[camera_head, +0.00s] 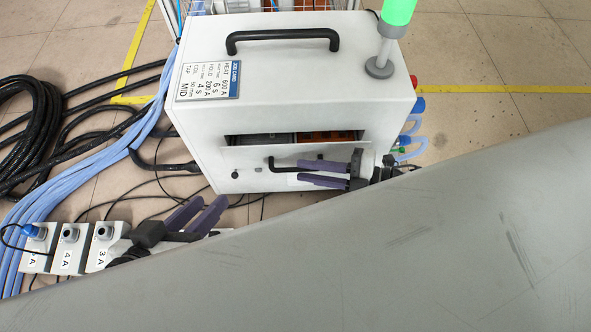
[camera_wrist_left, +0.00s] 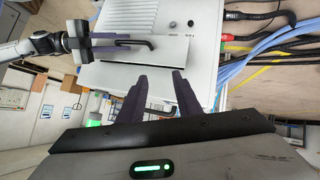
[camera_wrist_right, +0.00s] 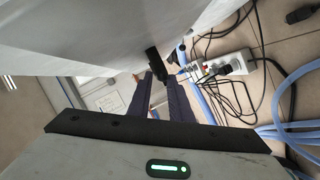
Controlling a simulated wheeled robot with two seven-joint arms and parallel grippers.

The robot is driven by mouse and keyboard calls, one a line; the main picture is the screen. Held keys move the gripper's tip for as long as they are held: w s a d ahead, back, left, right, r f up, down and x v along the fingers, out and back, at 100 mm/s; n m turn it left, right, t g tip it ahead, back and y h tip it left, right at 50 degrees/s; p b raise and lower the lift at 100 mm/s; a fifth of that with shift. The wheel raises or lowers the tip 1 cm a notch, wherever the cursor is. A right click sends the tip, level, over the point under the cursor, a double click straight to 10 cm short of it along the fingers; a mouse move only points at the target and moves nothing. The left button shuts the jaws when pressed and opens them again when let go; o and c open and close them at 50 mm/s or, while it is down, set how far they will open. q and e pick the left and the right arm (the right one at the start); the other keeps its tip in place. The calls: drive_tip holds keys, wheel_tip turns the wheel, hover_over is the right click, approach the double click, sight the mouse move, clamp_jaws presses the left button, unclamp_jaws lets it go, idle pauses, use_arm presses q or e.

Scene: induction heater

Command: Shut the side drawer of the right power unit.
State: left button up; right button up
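The power unit (camera_head: 270,85) is a white box with a black top handle and a green lamp. Its side drawer (camera_head: 237,162) stands partly open; dark and orange parts show in the gap behind its front panel. The drawer has a black bar handle (camera_head: 271,163). My right gripper (camera_head: 300,172) is at this handle, with its purple fingers closed on either side of the bar. The bar (camera_wrist_right: 155,62) also shows between the fingertips in the right wrist view. My left gripper (camera_head: 210,206) is open and empty, low and left of the drawer; the drawer handle (camera_wrist_left: 143,42) shows beyond it in the left wrist view.
Blue hoses (camera_head: 95,180) and black cables (camera_head: 35,110) lie on the floor at the left. Numbered socket boxes (camera_head: 70,245) stand at the lower left. My grey arm link covers the lower right. Small hoses stick out at the unit's right side.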

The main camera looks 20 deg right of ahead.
sight(302, 170)
drive_tip(key=shift+b+x, duration=0.45)
drive_tip(key=shift+x, duration=1.45)
use_arm(q)
drive_tip(key=shift+d+r+h, duration=0.3)
drive_tip(key=shift+r, duration=0.2)
use_arm(e)
clamp_jaws()
